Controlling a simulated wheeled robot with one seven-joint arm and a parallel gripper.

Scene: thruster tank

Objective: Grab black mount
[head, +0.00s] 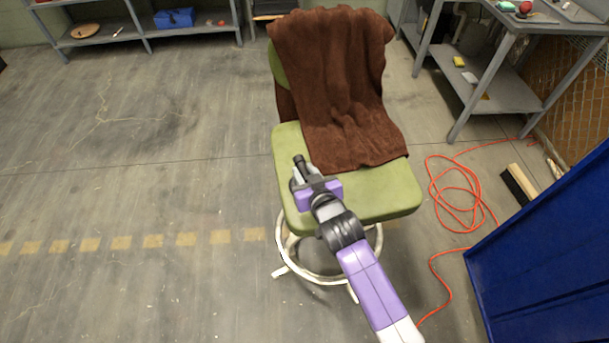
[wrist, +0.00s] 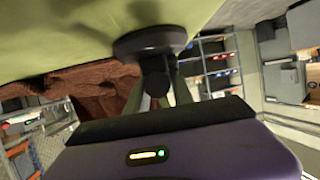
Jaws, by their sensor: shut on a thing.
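The black mount (head: 299,160) is a small dark piece at the tip of my gripper (head: 301,172), over the green seat of the chair in the head view. In the wrist view the mount (wrist: 150,42) shows a round, flat black disc with a narrower stem. The fingers (wrist: 160,92) are closed on the stem. The disc lies against or very close to the green seat (wrist: 60,30); I cannot tell whether they touch. Much of the stem is hidden between the fingers.
The green chair (head: 388,192) has a brown towel (head: 340,90) over its back and seat. An orange cable (head: 455,205) lies on the floor at right, near a broom head (head: 518,184) and a blue panel (head: 550,260). Grey shelving (head: 480,90) stands behind. The left floor is clear.

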